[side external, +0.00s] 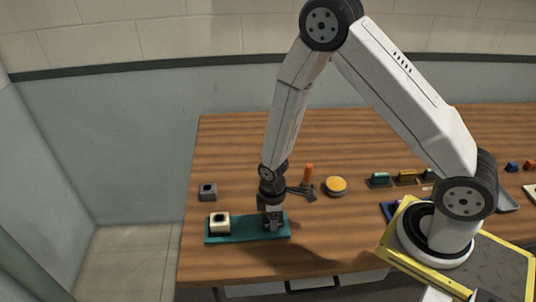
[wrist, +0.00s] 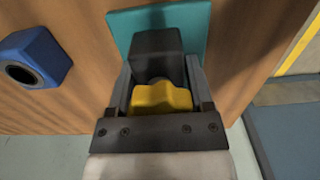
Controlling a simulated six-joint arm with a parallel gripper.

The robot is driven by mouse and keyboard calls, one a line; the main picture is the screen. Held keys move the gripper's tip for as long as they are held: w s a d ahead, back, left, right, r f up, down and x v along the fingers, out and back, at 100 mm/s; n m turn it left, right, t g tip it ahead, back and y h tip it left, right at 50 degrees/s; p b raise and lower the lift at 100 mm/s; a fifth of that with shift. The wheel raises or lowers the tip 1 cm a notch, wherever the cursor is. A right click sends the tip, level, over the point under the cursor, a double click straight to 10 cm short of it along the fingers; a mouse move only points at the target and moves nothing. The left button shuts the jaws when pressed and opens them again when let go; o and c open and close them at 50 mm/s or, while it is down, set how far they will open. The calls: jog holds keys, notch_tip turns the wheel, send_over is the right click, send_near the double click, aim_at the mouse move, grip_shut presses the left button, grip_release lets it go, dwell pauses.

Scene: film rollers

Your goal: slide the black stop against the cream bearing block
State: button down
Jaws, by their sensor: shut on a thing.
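A teal plate (side external: 246,231) lies near the table's front left. The cream bearing block (side external: 220,223), with a dark opening on top, stands at the plate's left end. My gripper (side external: 272,222) is low over the plate's right end, with a gap between it and the cream block. In the wrist view, my gripper (wrist: 160,78) is shut on the black stop (wrist: 155,45), which sits between the fingers over the teal plate (wrist: 198,25). A yellow lobed piece (wrist: 162,97) shows between the fingers on the near side. The stop's underside is hidden. The cream block is outside the wrist view.
A dark grey block (side external: 208,191) stands behind the plate. A blue block with a hole (wrist: 35,57) is left in the wrist view.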

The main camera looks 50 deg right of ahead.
aim_at(240, 226)
jog(key=w+a, duration=0.6)
jog(key=shift+w+a, duration=0.1)
jog(key=shift+w, duration=0.05)
jog(key=shift+c, duration=0.4)
grip_release()
jog(key=shift+r, duration=0.1)
notch_tip(240, 226, up, 8)
jog(key=shift+f, duration=0.2)
dwell(0.4)
